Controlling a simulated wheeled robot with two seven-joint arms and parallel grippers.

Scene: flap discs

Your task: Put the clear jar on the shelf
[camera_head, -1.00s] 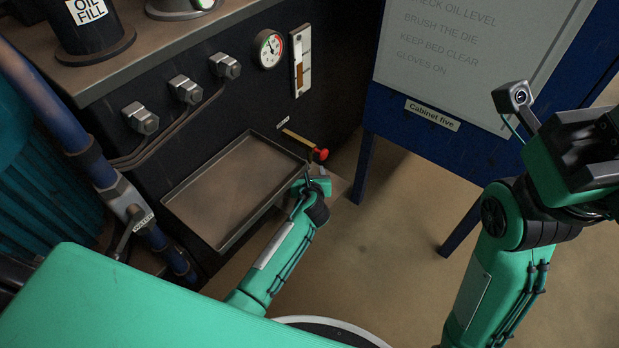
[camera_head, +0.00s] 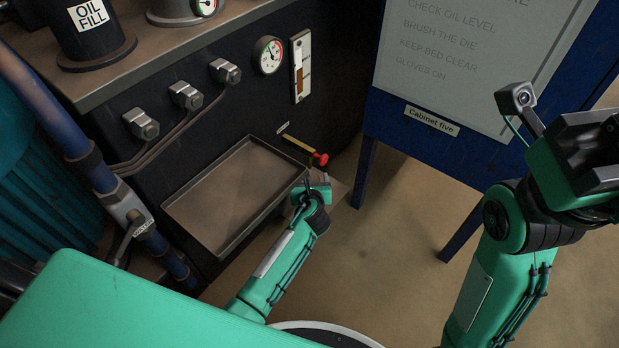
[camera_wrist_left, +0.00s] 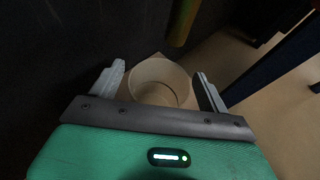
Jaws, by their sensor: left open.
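The clear jar (camera_wrist_left: 160,82) shows in the left wrist view as a round, see-through vessel with a pale rim, seen from above. It lies between the two spread grey fingers of my left gripper (camera_wrist_left: 162,88), which is open, with visible gaps on both sides. In the head view my left gripper (camera_head: 318,186) is low by the right end of a metal tray, and the jar cannot be made out clearly there. My right gripper (camera_head: 598,150) is at the right edge, its fingertips not clearly shown. I cannot identify the shelf.
The shallow tray (camera_head: 207,244) sticks out from the dark machine beside my left gripper. A red-knobbed lever (camera_head: 320,159) is just above the gripper. The blue cabinet (camera_head: 385,125) stands to the right on legs. Open floor (camera_head: 390,250) lies between my arms.

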